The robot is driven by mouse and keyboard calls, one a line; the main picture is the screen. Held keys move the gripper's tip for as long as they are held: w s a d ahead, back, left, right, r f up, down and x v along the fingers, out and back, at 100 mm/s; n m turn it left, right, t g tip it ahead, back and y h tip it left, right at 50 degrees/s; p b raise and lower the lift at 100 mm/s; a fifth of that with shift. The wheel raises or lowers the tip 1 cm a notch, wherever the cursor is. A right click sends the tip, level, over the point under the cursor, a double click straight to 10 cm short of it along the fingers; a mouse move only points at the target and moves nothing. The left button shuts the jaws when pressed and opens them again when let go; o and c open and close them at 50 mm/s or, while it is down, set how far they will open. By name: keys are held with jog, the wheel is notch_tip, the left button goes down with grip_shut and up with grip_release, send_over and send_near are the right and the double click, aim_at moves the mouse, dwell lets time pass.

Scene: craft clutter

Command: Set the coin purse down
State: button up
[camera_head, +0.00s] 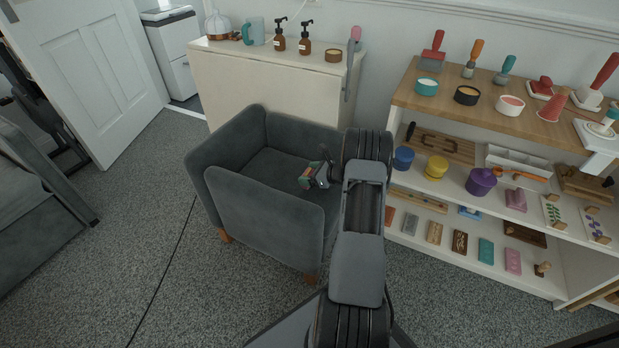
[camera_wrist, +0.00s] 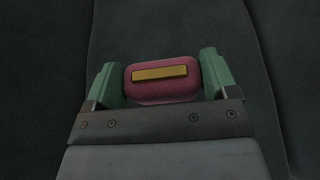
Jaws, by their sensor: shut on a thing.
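The coin purse (camera_wrist: 160,88) is a small dark-pink rounded thing with a gold bar across it in the wrist view. My gripper (camera_wrist: 163,82) has green fingers on both sides of the purse and is shut on it. In the head view my gripper (camera_head: 314,175) is over the seat of a dark grey armchair (camera_head: 262,217). The purse is hard to make out there. The dark seat fabric fills the background of the wrist view. I cannot tell whether the purse touches the seat.
The armchair's arms and back rise around the seat. A white cabinet (camera_head: 270,88) with bottles stands behind. A shelf unit (camera_head: 480,98) with stamps, brushes and pots stands to the right. Grey floor (camera_head: 150,240) is open to the left.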

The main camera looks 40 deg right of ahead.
jog(key=shift+f, duration=0.3)
jog(key=shift+f, duration=0.1)
jog(key=o, duration=0.8)
jog(key=shift+o, duration=0.2)
jog(key=shift+r, duration=0.2)
jog(key=shift+s+d+r, duration=0.2)
jog(key=shift+s, duration=0.05)
jog(key=p+v, duration=0.3)
jog(key=v, duration=0.8)
jog(key=shift+s+p, duration=0.2)
jog(key=shift+p, duration=0.15)
jog(key=shift+d+f, duration=0.1)
